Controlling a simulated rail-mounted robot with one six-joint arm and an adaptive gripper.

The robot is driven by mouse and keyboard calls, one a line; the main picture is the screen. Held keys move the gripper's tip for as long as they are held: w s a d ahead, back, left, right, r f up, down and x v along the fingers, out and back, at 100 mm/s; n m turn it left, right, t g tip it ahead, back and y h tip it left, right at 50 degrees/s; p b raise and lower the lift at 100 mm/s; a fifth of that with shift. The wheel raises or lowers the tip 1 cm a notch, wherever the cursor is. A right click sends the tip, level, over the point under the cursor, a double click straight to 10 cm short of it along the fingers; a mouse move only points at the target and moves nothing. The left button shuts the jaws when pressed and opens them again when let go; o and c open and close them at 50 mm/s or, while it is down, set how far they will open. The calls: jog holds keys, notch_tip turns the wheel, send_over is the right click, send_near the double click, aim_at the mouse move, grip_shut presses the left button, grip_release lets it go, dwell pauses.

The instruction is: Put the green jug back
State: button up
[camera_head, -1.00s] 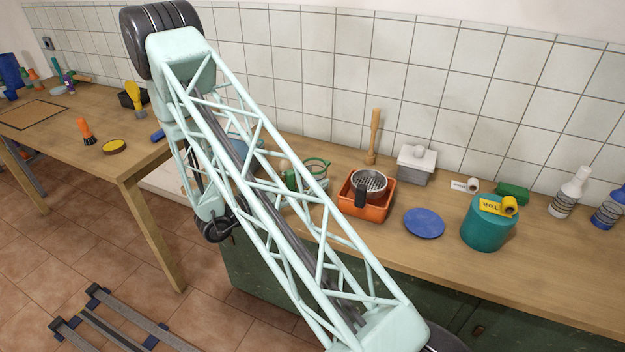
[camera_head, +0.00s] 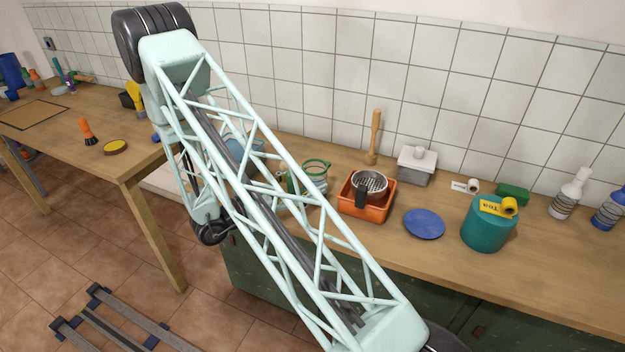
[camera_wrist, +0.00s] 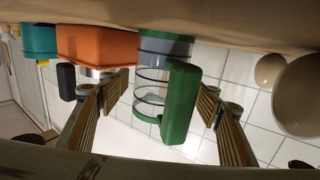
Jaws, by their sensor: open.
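The green jug is a clear jug with dark rings, a green rim and a green handle. In the wrist view, which is upside down, the jug's green handle (camera_wrist: 181,103) faces me between the two fingers of my gripper (camera_wrist: 168,95). My gripper is open, with a gap showing on both sides of the handle. In the head view the jug (camera_head: 315,172) stands upright on the counter, partly behind my arm, which hides my gripper there.
An orange bin (camera_head: 365,212) with a strainer (camera_head: 369,182) stands right of the jug. Further right are a blue disc (camera_head: 424,223) and a teal canister (camera_head: 486,228). A grey lidded box (camera_head: 415,172) is behind. The counter's front strip is clear.

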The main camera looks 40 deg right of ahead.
jog(key=shift+w+a+r+p, duration=0.1)
jog(key=shift+w+a+p, duration=0.2)
jog(key=shift+a, duration=1.45)
jog(key=shift+w+a+f+p, duration=0.15)
jog(key=shift+a+p, duration=0.3)
jog(key=shift+a, duration=1.3)
jog(key=shift+w+a+r+p, duration=0.2)
jog(key=shift+a+p, duration=0.15)
jog(key=shift+a, duration=1.4)
